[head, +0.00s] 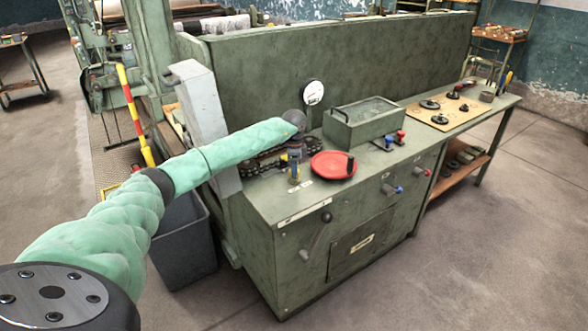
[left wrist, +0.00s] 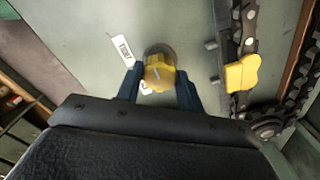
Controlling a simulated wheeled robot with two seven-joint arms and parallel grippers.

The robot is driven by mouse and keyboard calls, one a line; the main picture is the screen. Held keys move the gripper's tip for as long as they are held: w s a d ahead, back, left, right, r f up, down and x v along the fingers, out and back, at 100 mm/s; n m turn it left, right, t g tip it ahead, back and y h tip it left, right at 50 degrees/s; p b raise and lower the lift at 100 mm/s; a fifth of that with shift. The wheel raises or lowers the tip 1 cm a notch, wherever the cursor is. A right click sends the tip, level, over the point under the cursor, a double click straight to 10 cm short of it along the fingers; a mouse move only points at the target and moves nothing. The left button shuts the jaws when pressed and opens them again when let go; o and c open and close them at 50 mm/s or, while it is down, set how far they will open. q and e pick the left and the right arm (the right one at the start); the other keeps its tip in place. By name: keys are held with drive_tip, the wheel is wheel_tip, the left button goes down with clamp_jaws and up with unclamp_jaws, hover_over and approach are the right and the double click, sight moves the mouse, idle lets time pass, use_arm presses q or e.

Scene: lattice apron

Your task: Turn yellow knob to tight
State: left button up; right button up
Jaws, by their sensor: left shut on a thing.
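The yellow knob (left wrist: 158,76) sits on the green machine top in the left wrist view, with a grey line mark on its face. My left gripper (left wrist: 159,92) is around it from above, one blue finger on each side, shut on it. In the head view the left gripper (head: 295,160) points down at the front left of the machine top (head: 290,205). There the knob is mostly hidden by the gripper, with some yellow showing. A white label (left wrist: 122,49) lies beside the knob; its print is too small to read. My right gripper is not in view.
A chain (left wrist: 246,30) with a yellow piece (left wrist: 242,73) runs close to the right of the knob. A red round wheel (head: 334,165) is just right of the gripper. A green box (head: 364,126) and a round gauge (head: 313,92) stand behind. A grey bin (head: 185,245) is below left.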

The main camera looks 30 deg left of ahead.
use_arm(q)
drive_tip(key=shift+a+r, duration=0.1)
drive_tip(key=shift+r, duration=0.1)
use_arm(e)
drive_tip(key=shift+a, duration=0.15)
use_arm(q)
drive_tip(key=o, duration=1)
drive_tip(key=shift+f, duration=0.1)
drive_tip(key=shift+r, duration=0.2)
wheel_tip(320, 180, up, 6)
drive_tip(key=shift+r+b, duration=0.15)
drive_tip(key=shift+b, duration=0.85)
drive_tip(key=shift+r, duration=0.55)
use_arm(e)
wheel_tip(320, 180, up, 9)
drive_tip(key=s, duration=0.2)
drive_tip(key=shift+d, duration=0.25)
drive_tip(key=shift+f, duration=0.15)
